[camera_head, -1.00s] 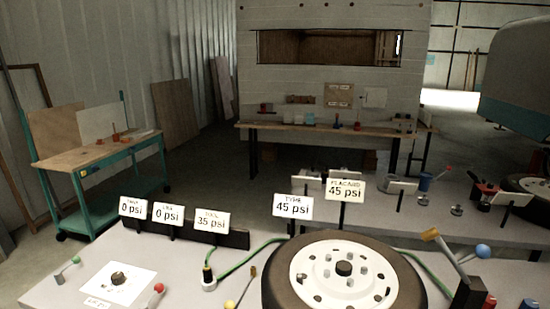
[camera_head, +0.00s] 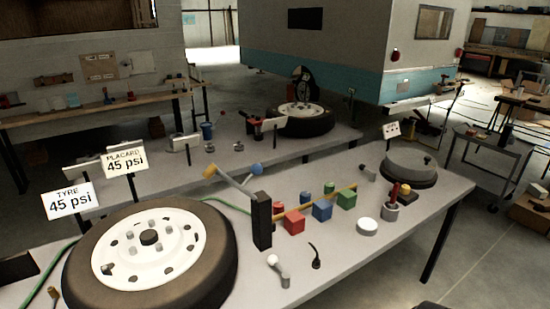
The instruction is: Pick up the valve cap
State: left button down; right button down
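I cannot make out with certainty which thing is the valve cap. A tyre (camera_head: 210,275) on a white rim (camera_head: 115,250) lies flat at the left of the near bench, with a dark round hub piece (camera_head: 150,237) at its centre. A small black curved piece (camera_head: 316,260) lies on the bench right of the wheel. A small grey piece with a white ball end (camera_head: 282,277) lies beside it. The white sheet with a small dark round piece, seen earlier, is out of view. Neither of my grippers is in view.
The bench's front right is clear.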

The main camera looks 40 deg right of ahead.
aim_at(315, 265)
jog(key=z, duration=1.75)
